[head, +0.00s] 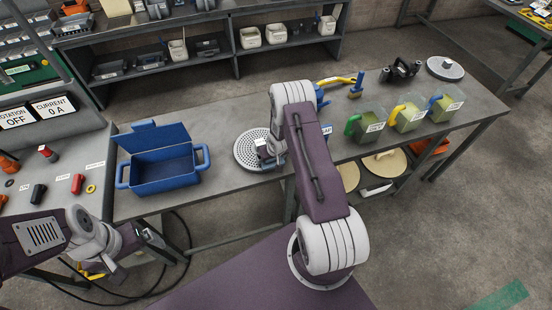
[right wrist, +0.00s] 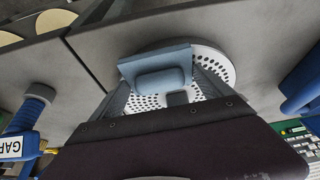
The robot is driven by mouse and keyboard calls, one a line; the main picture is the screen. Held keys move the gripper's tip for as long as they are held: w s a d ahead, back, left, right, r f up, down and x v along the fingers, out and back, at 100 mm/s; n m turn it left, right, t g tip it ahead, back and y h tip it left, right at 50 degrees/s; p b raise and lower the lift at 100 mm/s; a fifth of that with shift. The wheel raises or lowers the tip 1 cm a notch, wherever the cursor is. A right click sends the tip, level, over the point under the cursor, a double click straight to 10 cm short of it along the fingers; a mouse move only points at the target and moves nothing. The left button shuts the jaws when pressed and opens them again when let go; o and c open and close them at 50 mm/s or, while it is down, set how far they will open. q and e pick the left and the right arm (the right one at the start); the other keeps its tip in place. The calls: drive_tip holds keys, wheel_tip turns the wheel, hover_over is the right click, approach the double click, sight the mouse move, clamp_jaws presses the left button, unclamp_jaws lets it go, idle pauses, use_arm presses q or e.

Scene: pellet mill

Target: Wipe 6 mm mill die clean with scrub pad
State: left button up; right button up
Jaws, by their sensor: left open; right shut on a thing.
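The mill die (head: 246,157), a round grey disc full of holes, lies flat on the workbench, partly covered by my right gripper (head: 270,152). In the right wrist view, the perforated die (right wrist: 215,62) lies just beyond the fingers. My right gripper (right wrist: 178,92) is shut on a blue-grey block, the scrub pad (right wrist: 158,66), held over the die. Whether the pad touches the die is hard to tell. My left gripper (head: 150,240) is open and empty at the lower left, away from the die, beside the bench's front edge.
A blue open-lid box (head: 165,172) stands left of the die. To the right are a yellow-handled tool (head: 336,81), several green-filled jugs (head: 410,117), a black device (head: 401,71) and a grey disc (head: 445,68). A blue item labelled GAP (right wrist: 22,137) stands near my right gripper.

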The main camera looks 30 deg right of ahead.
drive_tip(key=shift+s+d+r+p, duration=0.2)
drive_tip(key=shift+p, duration=0.25)
drive_tip(key=shift+s+d+p, duration=0.1)
drive_tip(key=shift+d+p, duration=0.35)
drive_tip(key=shift+p, duration=0.05)
drive_tip(key=shift+d, duration=0.35)
drive_tip(key=shift+d+f, duration=0.25)
drive_tip(key=shift+s, duration=0.1)
drive_tip(key=shift+a, duration=0.1)
